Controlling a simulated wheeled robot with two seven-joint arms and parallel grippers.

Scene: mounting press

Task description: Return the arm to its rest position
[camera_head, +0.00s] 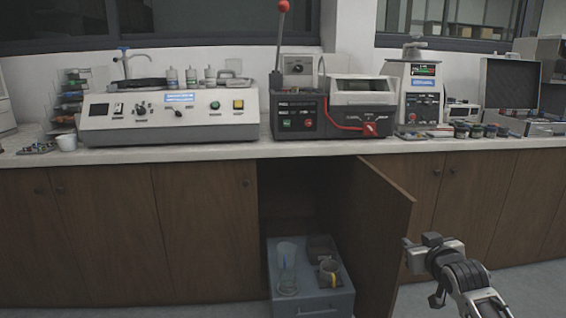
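My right gripper (408,256) is at the lower right, its arm coming in from the bottom right corner. It is close to the edge of an open wooden cabinet door (376,225); I cannot tell whether it touches the door. No object shows in it, and its fingers are too small and turned to tell open from shut. My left gripper and arm are not in the picture.
The white counter (240,149) carries a mounting press (300,112) with a red-knobbed lever and other lab machines. Closed wooden doors flank the opening.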

